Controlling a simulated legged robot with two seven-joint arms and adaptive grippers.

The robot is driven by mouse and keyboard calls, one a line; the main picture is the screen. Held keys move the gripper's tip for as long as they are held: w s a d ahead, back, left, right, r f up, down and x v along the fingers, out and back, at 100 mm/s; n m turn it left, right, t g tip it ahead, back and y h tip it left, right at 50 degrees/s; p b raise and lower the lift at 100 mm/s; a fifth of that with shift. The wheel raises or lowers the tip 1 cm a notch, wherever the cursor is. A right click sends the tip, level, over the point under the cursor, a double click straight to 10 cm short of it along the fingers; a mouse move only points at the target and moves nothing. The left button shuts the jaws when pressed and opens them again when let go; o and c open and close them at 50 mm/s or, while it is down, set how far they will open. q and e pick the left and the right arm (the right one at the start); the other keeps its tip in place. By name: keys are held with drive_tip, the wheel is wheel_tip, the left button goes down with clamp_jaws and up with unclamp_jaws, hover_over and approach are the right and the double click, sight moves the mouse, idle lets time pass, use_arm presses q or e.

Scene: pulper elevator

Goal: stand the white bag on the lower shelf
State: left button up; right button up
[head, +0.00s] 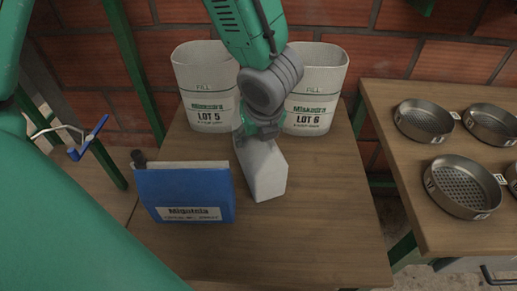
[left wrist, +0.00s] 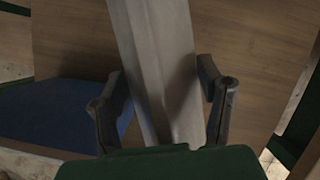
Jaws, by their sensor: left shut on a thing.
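The white bag (head: 266,172) stands on a wooden surface (head: 310,240) in the middle of the head view. My left gripper (head: 258,130) comes down from above and is shut on the upper part of the white bag. In the left wrist view the white bag (left wrist: 165,65) lies between the two dark fingers of the left gripper (left wrist: 165,95). I cannot tell whether its base touches the wood. The bag's top is hidden by the gripper. My right gripper does not show.
A blue box-like item (head: 185,190) stands just left of the bag. Two bins, LOT 5 (head: 207,85) and LOT 6 (head: 315,85), stand behind. A table (head: 400,190) at right carries several round sieves (head: 425,120). The wood at front right is clear.

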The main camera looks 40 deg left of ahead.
use_arm(q)
drive_tip(key=f, duration=0.1)
drive_tip(key=f+b, duration=0.1)
drive_tip(key=f, duration=0.1)
drive_tip(key=shift+a+f, duration=0.2)
drive_tip(key=shift+a, duration=0.15)
drive_tip(key=shift+d+r, duration=0.15)
drive_tip(key=shift+d, duration=0.2)
drive_tip(key=o, duration=1.7)
drive_tip(key=shift+d, duration=0.1)
drive_tip(key=shift+a, duration=0.2)
